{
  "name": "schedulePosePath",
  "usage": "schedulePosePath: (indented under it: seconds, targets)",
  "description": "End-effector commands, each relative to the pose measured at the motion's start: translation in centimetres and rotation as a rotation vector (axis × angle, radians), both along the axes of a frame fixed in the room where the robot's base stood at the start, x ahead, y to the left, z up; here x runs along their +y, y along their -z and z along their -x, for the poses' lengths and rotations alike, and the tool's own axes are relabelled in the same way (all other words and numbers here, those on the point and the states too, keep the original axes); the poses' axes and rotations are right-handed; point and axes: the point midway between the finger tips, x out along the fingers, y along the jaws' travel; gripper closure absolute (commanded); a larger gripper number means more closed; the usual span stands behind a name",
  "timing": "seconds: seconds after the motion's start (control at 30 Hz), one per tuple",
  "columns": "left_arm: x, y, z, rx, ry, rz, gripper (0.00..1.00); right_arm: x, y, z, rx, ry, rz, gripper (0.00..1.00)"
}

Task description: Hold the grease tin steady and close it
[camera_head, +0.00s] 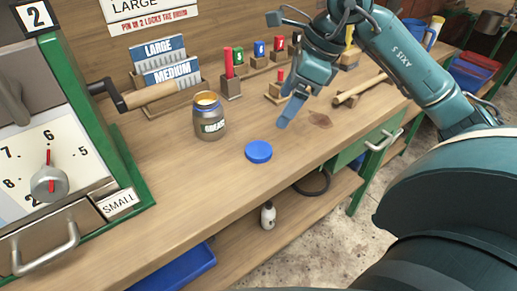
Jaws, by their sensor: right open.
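The grease tin (210,117) is a small grey jar with a label. It stands upright and open on the wooden workbench, with orange-yellow grease showing at its mouth. A round blue lid (258,151) lies flat on the bench to the right of the tin and nearer the front edge, apart from it. My right gripper (284,112) is above the bench, to the right of the tin and up and right of the lid. It is open and touches neither of them. My left gripper is not in view.
A green-framed machine with a dial (49,184) and a crank handle (150,95) stands at left. Card holders, coloured pegs and a wooden mallet (360,90) line the back. The bench (190,185) is clear in front of the tin. A bottle (268,215) stands below.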

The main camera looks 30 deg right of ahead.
Motion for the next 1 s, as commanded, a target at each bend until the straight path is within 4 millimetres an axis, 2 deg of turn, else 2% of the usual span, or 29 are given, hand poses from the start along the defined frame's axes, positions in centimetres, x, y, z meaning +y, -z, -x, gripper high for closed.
schedulePosePath:
  seconds: [0.2,0.4,0.83,1.0]
  targets:
    - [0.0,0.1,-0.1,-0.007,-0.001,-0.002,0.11,1.2,3.8,-0.8,0.007,-0.003,-0.003,0.20]
    - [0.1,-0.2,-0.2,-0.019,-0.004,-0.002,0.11,2.1,6.5,-1.6,0.003,-0.002,-0.004,0.20]
    - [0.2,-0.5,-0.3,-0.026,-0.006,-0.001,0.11,2.3,7.2,-1.8,0.001,-0.001,-0.003,0.20]
    - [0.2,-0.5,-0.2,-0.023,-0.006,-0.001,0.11,2.8,9.2,-2.1,0.007,-0.003,-0.005,0.20]
